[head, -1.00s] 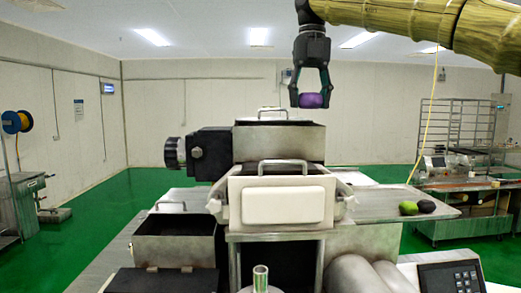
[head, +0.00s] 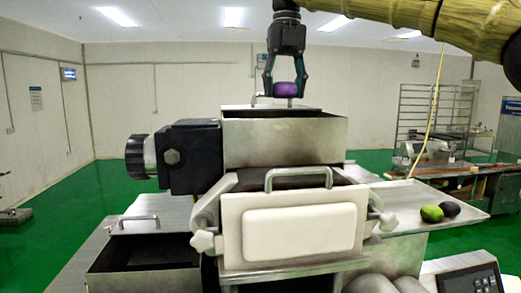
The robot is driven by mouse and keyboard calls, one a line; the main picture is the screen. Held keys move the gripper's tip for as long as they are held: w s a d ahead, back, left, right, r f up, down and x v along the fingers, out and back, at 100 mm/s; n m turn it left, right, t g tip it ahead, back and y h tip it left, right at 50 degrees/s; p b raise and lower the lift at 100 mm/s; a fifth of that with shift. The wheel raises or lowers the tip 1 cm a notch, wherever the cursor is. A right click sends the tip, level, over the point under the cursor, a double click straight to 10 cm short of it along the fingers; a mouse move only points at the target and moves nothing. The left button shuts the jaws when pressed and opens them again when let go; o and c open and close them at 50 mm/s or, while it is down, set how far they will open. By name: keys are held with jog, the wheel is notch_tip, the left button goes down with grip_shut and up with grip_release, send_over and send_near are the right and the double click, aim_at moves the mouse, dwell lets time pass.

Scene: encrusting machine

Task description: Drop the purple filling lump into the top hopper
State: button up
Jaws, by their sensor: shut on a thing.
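My gripper (head: 286,88) points downward and is shut on the purple filling lump (head: 288,90), which sits between its two fingertips. The top hopper (head: 283,137) is the open metal box on top of the machine. In the head view the lump shows just above the hopper's far rim. I cannot tell from this view alone how far over the opening it is. Most of the hopper's inside is hidden by its front wall.
A green lump (head: 431,213) and a dark lump (head: 450,209) lie on the metal side tray (head: 400,200) at right. A lower open bin (head: 140,255) stands at left. A black motor housing (head: 190,156) juts out left of the hopper. A rack stands behind at right.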

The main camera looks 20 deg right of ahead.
jog(key=shift+s+f, duration=0.3)
jog(key=shift+s, duration=0.3)
jog(key=shift+f, duration=0.35)
jog(key=shift+w+a+f, duration=0.1)
jog(key=shift+w+f, duration=0.15)
jog(key=shift+f, duration=0.4)
jog(key=shift+w+f, duration=0.2)
jog(key=shift+f, duration=0.4)
jog(key=o, duration=0.7)
jog(key=shift+w+a+f, duration=0.1)
jog(key=shift+w, duration=0.15)
jog(key=o, duration=0.4)
jog(key=shift+w+f, duration=0.3)
jog(key=shift+w, duration=0.35)
jog(key=shift+o, duration=0.2)
jog(key=shift+s+r, duration=0.4)
jog(key=shift+r, duration=0.15)
jog(key=r, duration=1)
jog(key=shift+d+r, duration=0.1)
jog(key=shift+d, duration=0.25)
jog(key=shift+s+d+r, duration=0.1)
jog(key=shift+s+r, duration=0.2)
jog(key=shift+r, duration=0.3)
